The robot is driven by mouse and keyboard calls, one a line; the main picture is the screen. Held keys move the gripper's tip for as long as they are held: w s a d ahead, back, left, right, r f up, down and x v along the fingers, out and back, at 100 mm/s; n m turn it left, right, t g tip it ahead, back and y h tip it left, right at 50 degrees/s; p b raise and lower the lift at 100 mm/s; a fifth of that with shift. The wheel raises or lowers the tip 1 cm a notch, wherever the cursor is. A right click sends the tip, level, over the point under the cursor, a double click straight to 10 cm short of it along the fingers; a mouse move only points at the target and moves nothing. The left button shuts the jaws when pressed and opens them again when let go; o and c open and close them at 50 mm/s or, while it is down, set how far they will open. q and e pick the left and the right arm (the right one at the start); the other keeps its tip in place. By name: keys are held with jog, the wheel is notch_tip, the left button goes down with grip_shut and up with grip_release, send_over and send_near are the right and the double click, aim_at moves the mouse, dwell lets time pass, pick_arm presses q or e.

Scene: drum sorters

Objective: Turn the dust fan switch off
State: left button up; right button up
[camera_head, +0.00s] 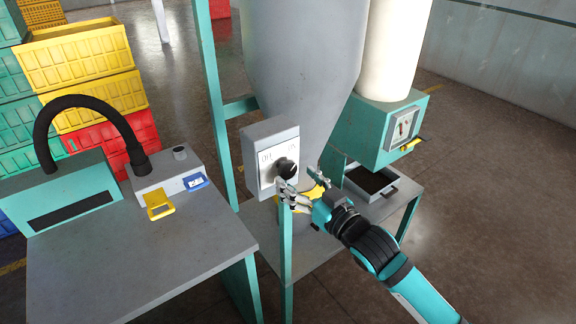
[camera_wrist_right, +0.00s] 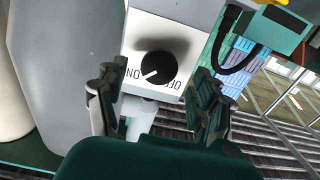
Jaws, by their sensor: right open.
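The dust fan switch is a black round knob (camera_head: 286,168) on a light plate of a grey box (camera_head: 270,137), with OFF printed at its left and ON at its right in the head view. In the right wrist view the knob (camera_wrist_right: 158,68) has a white mark pointing toward ON. My right gripper (camera_head: 305,181) is open just in front of the knob, at its lower right in the head view. In the wrist view its fingers (camera_wrist_right: 155,98) stand apart on either side below the knob, with nothing between them that I can see held. My left gripper is not in view.
A grey hopper (camera_head: 303,65) stands behind the switch box, beside a teal post (camera_head: 211,80). A grey table (camera_head: 140,255) with a black hose (camera_head: 85,103) is at left. A teal box with a dial (camera_head: 403,125) and a tray (camera_head: 372,182) are at right.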

aim_at(290, 173)
jog(key=shift+p+x, duration=0.35)
jog(key=shift+x, duration=1.9)
jog(key=c, duration=1.2)
